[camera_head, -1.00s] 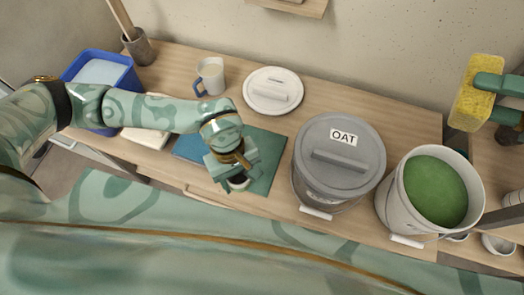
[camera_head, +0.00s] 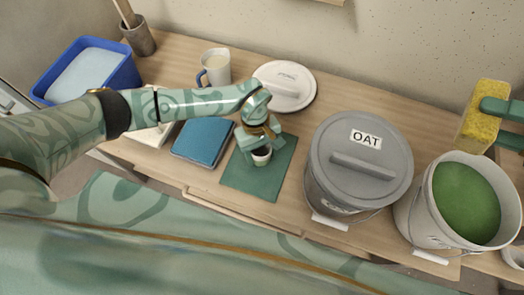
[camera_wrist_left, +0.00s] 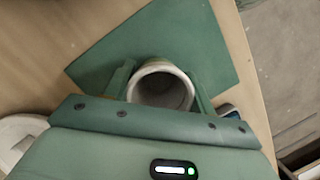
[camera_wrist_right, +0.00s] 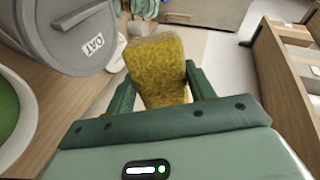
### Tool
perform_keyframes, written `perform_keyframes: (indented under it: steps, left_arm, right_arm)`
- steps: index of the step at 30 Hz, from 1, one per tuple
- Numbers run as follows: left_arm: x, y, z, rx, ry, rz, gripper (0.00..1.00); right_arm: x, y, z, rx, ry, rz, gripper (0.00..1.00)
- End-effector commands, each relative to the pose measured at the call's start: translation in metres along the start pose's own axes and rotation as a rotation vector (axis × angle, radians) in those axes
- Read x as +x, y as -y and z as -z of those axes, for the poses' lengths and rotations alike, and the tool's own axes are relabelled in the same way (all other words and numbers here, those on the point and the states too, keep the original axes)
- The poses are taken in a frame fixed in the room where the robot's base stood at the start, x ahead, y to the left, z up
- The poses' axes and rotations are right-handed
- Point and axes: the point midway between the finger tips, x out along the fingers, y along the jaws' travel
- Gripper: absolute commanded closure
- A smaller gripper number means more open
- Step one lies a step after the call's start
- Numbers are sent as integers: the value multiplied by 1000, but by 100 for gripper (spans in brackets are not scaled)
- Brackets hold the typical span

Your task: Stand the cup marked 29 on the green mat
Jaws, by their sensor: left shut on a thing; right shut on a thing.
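My left gripper (camera_head: 259,154) is shut on a small pale cup (camera_head: 262,156), over the far part of the green mat (camera_head: 262,184). In the left wrist view the cup (camera_wrist_left: 161,88) stands between the two fingers with its open mouth toward the camera, and the mat (camera_wrist_left: 160,40) lies behind it. I cannot tell whether the cup's base touches the mat. No number shows on the cup from here. My right gripper (camera_head: 503,118) is shut on a yellow sponge (camera_head: 480,115), held above the bucket side at the right; the sponge (camera_wrist_right: 157,72) also shows in the right wrist view.
A grey lidded bucket marked OAT (camera_head: 335,185) stands right of the mat, and an open bucket of green glaze (camera_head: 420,215) beyond it. A white lid (camera_head: 285,87), a mug (camera_head: 217,68) and a blue tub (camera_head: 125,75) stand behind.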

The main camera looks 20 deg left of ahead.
Motion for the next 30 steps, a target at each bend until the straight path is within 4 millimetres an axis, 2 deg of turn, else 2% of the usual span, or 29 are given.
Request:
perform_keyframes:
  steps: [8, 9, 10, 11, 18, 22, 26, 30]
  left_arm:
    - [3, 0, 1, 0, 0, 0, 72]
    - [2, 0, 0, -1, 0, 0, 34]
    - [2, 0, 0, -1, 0, 0, 25]
    - [1, 0, 0, -1, 0, 0, 23]
    - [1, 0, 0, -1, -1, 0, 23]
    - [-9, 0, 0, 0, -3, -2, 23]
    - [-36, 0, 0, 0, -5, -3, 23]
    - [-71, 0, 0, 1, -7, -4, 23]
  right_arm:
    - [1, -2, 0, 1, 1, 0, 68]
    - [0, -1, 0, 0, 0, 0, 68]
    - [0, -1, 0, 0, 0, 0, 68]
    - [0, -1, 0, 0, 0, 0, 68]
    - [0, 0, 0, 0, 0, 0, 68]
    - [-2, 5, 1, -3, -1, 1, 68]
    - [-6, 14, 2, -9, -4, 2, 68]
    - [-10, 25, 3, -16, -7, 3, 68]
